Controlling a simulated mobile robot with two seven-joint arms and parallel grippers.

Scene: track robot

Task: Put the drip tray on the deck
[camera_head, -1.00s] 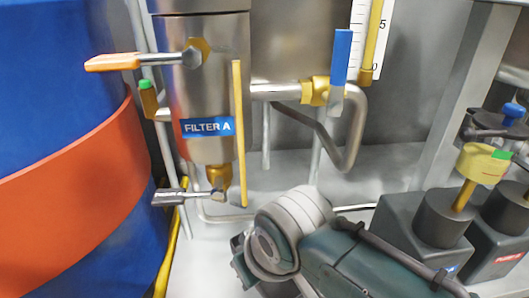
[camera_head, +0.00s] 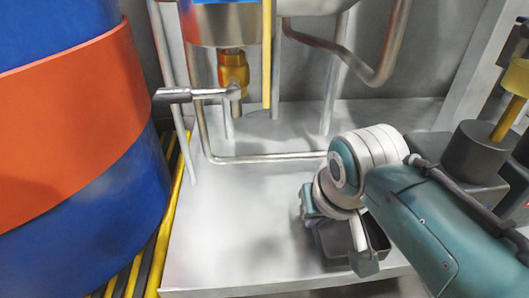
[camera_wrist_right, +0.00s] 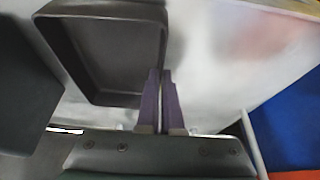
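The drip tray (camera_head: 377,238) is a dark grey, open, empty box. In the head view it sits below my right wrist, over the front right of the pale grey deck (camera_head: 235,225), and is partly hidden by the gripper. In the right wrist view the tray (camera_wrist_right: 110,45) is at upper left. Whether the tray touches the deck is unclear. My left gripper is out of view.
A blue drum with an orange band (camera_head: 75,120) stands left, beside yellow rails (camera_head: 172,225). The filter's yellow valve (camera_head: 233,70) and a bent pipe (camera_head: 265,159) hang over the back of the deck. Dark blocks (camera_head: 478,150) stand at right. The deck's left and middle are clear.

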